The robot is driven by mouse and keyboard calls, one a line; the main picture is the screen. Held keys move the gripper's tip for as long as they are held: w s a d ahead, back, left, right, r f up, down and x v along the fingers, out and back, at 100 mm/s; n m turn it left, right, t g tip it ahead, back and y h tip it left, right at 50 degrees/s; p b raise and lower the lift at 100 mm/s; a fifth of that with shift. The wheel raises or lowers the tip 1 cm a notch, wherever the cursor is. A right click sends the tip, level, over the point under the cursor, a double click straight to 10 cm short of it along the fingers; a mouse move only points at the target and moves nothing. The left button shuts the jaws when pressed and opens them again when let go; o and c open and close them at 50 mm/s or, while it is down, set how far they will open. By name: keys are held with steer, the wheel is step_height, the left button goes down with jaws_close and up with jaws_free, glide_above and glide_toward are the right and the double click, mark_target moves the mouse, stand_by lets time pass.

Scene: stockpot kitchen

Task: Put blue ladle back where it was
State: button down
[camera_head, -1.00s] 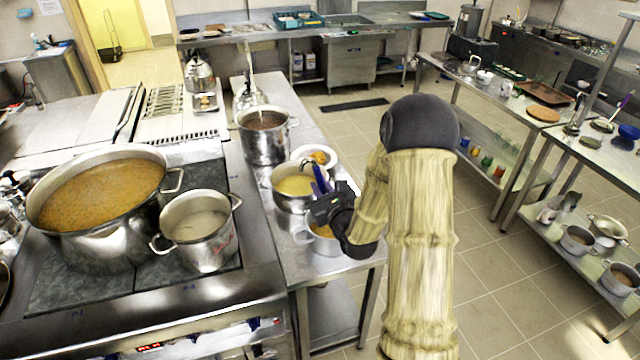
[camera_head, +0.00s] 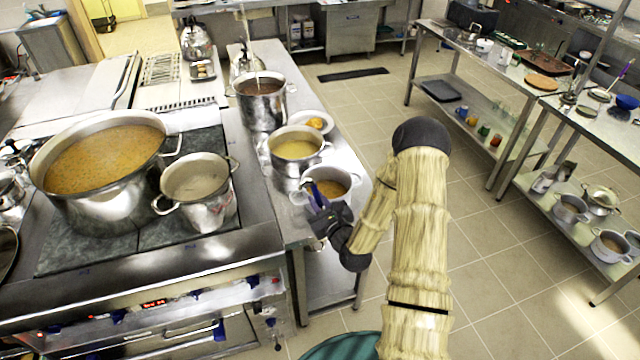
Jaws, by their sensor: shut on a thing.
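My gripper (camera_head: 325,218) is shut on the blue ladle (camera_head: 317,194). Only a short stretch of the blue handle shows above the jaws. The gripper is at the near end of the narrow steel counter, just in front of a pot of brown soup (camera_head: 333,183). The ladle's bowl is hard to make out, and I cannot tell whether it is over the pot's rim or beside it. A pot of yellow soup (camera_head: 296,149) stands just behind.
A large soup pot (camera_head: 104,160) and a smaller pot (camera_head: 198,187) stand on the stove at left. A worktable (camera_head: 604,112) is at right, with open floor between.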

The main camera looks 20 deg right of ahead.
steer(key=s+a+f+m+h+b, duration=0.1)
steer(key=s+f, duration=0.3)
steer(key=f, duration=0.3)
steer(key=s+a+f+h, duration=0.1)
steer(key=s+f, duration=0.3)
steer(key=f, duration=0.4)
steer(key=shift+s+a+m+h+b, duration=0.3)
steer(key=shift+a+m+b, duration=0.1)
steer(key=shift+a, duration=0.15)
steer(key=shift+f, duration=0.1)
